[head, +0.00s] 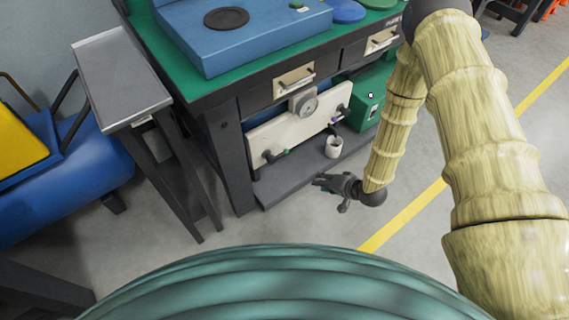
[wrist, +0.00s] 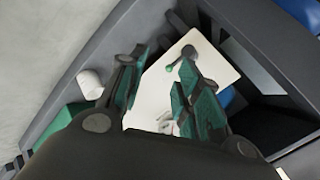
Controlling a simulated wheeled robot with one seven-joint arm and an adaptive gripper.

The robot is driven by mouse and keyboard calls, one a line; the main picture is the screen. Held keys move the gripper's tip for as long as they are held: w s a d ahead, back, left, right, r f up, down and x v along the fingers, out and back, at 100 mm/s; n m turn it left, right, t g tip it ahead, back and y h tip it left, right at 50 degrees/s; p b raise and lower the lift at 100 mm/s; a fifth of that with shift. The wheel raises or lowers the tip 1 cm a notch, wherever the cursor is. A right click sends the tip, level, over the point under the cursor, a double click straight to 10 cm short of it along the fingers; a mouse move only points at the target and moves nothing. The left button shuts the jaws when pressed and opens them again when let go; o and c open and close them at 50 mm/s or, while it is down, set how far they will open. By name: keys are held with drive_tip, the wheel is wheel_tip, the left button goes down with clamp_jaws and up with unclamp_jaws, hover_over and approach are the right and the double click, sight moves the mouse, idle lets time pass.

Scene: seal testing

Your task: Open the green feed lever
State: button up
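A white panel (head: 300,122) is set in the lower front of the workbench. Near its left end is a small dark lever with a green tip, the green feed lever (head: 277,155). The lever also shows in the wrist view (wrist: 181,60), close beyond my right finger's tip. My gripper (head: 320,183) is in front of the bench shelf, to the right of the lever and apart from it. In the wrist view my gripper (wrist: 164,60) is open, its dark green-padded fingers spread with nothing between them, pointing towards the panel.
A round gauge (head: 307,105) sits on the panel's top edge. Another dark lever (head: 341,110) is at its right end. A white cup (head: 333,147) stands on the shelf (head: 290,182). A green box (head: 367,110) is right of the panel. A grey side table (head: 118,78) stands left.

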drive_tip(key=w+a+f+g+y+b, duration=0.2)
drive_tip(key=w+f+y+b, duration=0.3)
drive_tip(key=w+b, duration=0.5)
drive_tip(key=w+a+f+g+y+b, duration=0.15)
drive_tip(key=w+f+y+b, duration=0.3)
drive_tip(key=w+b, duration=0.55)
drive_tip(key=a+n+g+b, duration=0.1)
drive_tip(key=a+b, duration=0.5)
drive_tip(key=a, duration=0.4)
drive_tip(key=shift+a+f, duration=0.2)
drive_tip(key=shift+f, duration=0.2)
drive_tip(key=shift+s, duration=0.1)
clamp_jaws()
